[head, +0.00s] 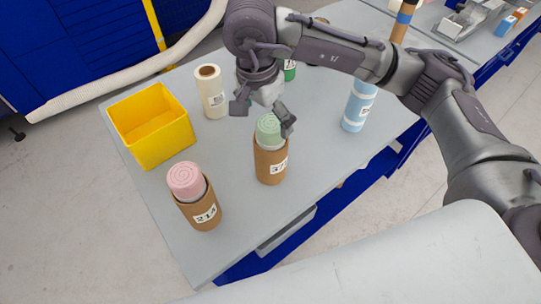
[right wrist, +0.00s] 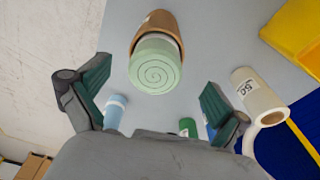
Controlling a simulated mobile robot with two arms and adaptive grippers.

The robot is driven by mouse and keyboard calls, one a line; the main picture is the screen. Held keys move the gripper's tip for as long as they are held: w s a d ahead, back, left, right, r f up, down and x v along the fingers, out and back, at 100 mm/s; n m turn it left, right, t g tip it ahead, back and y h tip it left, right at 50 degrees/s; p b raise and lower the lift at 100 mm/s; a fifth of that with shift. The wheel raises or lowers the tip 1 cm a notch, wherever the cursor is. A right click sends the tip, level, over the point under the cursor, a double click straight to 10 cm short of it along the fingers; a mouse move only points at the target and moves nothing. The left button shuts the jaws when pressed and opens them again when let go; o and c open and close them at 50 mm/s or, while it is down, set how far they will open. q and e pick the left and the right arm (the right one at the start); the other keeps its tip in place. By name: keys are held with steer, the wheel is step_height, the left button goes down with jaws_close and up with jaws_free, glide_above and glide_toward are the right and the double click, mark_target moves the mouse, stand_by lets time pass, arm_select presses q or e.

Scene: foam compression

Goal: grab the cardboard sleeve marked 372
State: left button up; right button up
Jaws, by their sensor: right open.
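The cardboard sleeve (head: 270,170) holding a rolled green foam (head: 268,130) stands upright near the middle of the grey table. Its label is partly readable, starting with 37. In the right wrist view the sleeve (right wrist: 157,20) is at top centre, with the green foam's spiral end (right wrist: 155,68) facing the camera. My right gripper (head: 264,114) is open above the green foam, one finger to each side in the picture. In the right wrist view the gripper (right wrist: 156,78) has its fingers apart with nothing between the pads but the view of the foam. My left gripper is not in view.
Another cardboard sleeve (head: 203,212) with pink foam stands at front left. A yellow bin (head: 160,150) is at the left, a cream roll (head: 212,98) behind. A blue roll (head: 357,105) stands right, under my right arm. The table's front edge is close to the sleeves.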

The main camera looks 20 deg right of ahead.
mark_target(267, 125)
step_height(267, 125, down, 3)
steer(key=shift+w+d+r, duration=0.1)
steer(key=shift+d+r, duration=0.05)
steer(key=shift+r, duration=0.05)
steer(key=shift+f+p, duration=0.25)
steer(key=shift+p, duration=0.35)
steer(key=f+p, duration=0.2)
steer(key=f, duration=0.1)
steer(key=shift+d+f, duration=0.3)
steer(key=shift+d, duration=0.1)
steer(key=shift+d+f, duration=0.1)
steer(key=shift+f, duration=0.4)
steer(key=c, duration=1.4)
steer(key=shift+c, duration=0.2)
